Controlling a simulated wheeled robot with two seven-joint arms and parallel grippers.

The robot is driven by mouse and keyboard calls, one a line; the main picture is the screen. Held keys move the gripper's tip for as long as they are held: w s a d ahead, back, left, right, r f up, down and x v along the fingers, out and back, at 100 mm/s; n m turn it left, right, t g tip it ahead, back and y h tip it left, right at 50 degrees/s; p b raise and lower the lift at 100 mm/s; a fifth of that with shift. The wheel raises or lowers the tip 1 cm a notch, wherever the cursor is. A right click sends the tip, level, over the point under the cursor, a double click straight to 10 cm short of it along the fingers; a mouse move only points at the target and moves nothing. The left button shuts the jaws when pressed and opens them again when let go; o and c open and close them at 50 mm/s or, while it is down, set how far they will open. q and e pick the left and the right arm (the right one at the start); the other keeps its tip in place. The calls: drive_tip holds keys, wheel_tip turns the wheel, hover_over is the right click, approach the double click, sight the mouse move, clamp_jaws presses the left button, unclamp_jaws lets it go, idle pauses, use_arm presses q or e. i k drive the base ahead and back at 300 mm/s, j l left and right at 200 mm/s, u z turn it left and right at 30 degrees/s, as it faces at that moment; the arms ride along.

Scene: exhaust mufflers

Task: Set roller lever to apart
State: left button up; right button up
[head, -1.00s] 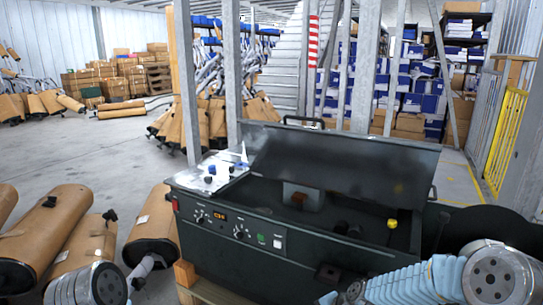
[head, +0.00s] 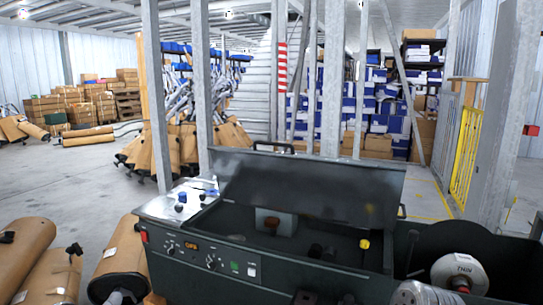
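A dark green machine (head: 215,277) with a raised lid (head: 310,185) stands in front of me in the head view. Inside its open well are a box with a reddish-brown part (head: 271,224) and a yellow knob (head: 364,244) near the right end. A thin dark upright rod (head: 412,252) stands right of the well. I cannot tell which of these is the roller lever, or whether the rollers are apart. Neither gripper is in view. A piece of my arm shows at the bottom right edge, away from the knob.
A control panel with a lit display (head: 191,246) is on the machine's front. A white reel (head: 460,274) sits at the right. Wrapped mufflers (head: 118,265) lie at the lower left. Metal posts (head: 331,90) rise behind the machine. Open floor (head: 75,175) lies to the left.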

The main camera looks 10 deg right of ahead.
sight(364, 245)
drive_tip(key=z, duration=1.7)
drive_tip(key=j, duration=0.5)
drive_tip(key=k+j, duration=0.15)
drive_tip(key=j, duration=0.35)
